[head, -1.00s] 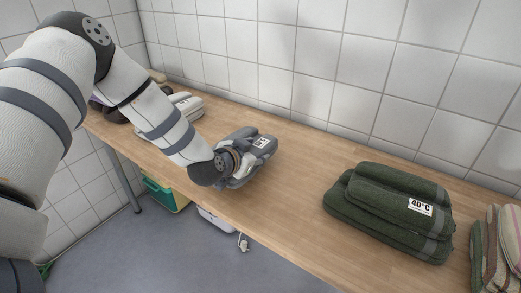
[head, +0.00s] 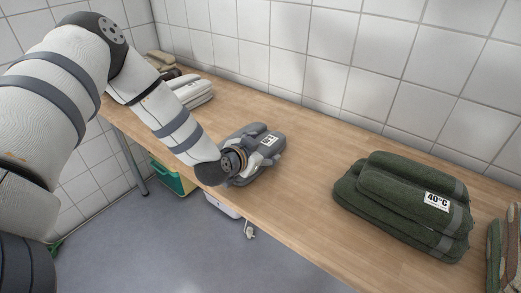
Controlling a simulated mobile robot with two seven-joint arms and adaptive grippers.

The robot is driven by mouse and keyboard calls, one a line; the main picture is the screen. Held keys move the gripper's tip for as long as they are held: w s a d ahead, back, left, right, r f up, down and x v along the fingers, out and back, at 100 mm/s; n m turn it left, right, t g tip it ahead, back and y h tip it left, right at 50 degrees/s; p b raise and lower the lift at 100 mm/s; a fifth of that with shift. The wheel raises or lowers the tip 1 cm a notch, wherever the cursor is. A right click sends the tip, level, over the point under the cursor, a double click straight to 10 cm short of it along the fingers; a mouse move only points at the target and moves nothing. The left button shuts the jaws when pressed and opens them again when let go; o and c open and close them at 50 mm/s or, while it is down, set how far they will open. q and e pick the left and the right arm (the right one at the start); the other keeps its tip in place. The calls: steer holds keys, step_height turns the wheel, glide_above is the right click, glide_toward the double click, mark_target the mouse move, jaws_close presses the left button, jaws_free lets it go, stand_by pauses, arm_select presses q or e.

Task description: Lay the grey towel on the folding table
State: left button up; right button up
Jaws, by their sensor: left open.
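The grey towel (head: 272,148) is a folded bundle with a white label, lying on the wooden folding table (head: 300,206) near its front edge. My left gripper (head: 250,150) reaches over the towel from the left, its open fingers at the top of the towel. The wrist hides the towel's near left part, and I cannot tell whether the fingers touch it. My right gripper is not in view.
A stack of dark green towels (head: 405,205) labelled 40°C lies to the right. Striped cloths (head: 505,258) are at the right edge. Pale folded cloths (head: 192,91) lie at the back left. A tiled wall (head: 380,70) bounds the table. A green crate (head: 172,178) is below.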

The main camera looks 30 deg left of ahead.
arm_select(q)
steer(key=shift+s+r, duration=0.15)
steer(key=shift+r, duration=0.2)
steer(key=p+v, duration=0.1)
steer(key=v, duration=0.2)
steer(key=p+v, duration=0.1)
steer(key=v, duration=0.2)
steer(key=shift+w+r, duration=0.2)
steer(key=shift+r, duration=0.15)
steer(key=v, duration=0.2)
steer(key=f+v, duration=0.1)
steer(key=v, duration=0.2)
steer(key=shift+s+r, duration=0.15)
steer(key=shift+s, duration=0.35)
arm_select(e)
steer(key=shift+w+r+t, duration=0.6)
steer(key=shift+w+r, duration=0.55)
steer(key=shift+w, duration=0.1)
